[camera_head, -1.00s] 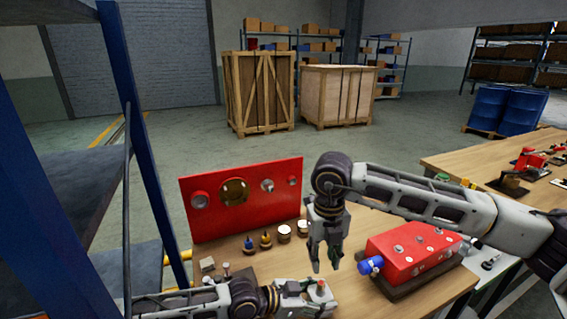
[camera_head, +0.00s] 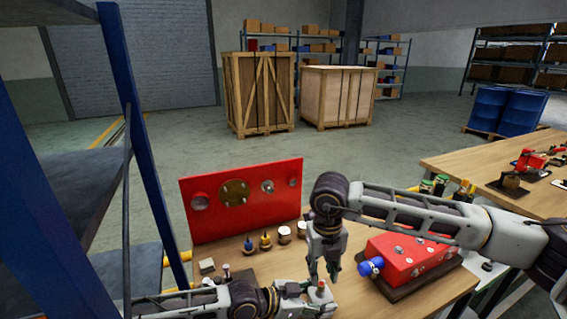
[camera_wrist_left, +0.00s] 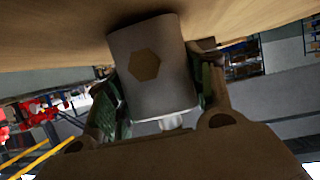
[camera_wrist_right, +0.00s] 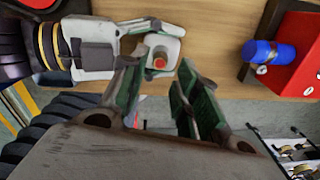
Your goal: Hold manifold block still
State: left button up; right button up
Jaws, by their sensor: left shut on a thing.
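The manifold block is a small pale grey block (camera_wrist_left: 162,98) with a brown hexagonal mark on its face in the left wrist view. My left gripper (camera_head: 317,300) is shut on it, a finger on each side, low over the table. In the right wrist view the block (camera_wrist_right: 171,46) shows from above with a red-tipped fitting on top. My right gripper (camera_wrist_right: 158,92) is open and empty, pointing down just above the block. In the head view the right gripper (camera_head: 323,274) hides part of the block's surroundings.
A red panel (camera_head: 284,216) with round fittings stands upright behind. Several small fittings (camera_head: 266,240) stand on the wooden table (camera_head: 240,262) in front of it. A red box with a blue cylinder (camera_head: 369,267) lies on a dark base at right. A blue shelf post (camera_head: 135,130) rises at left.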

aim_at(321, 284)
jog(key=shift+f, duration=2.3)
grip_shut()
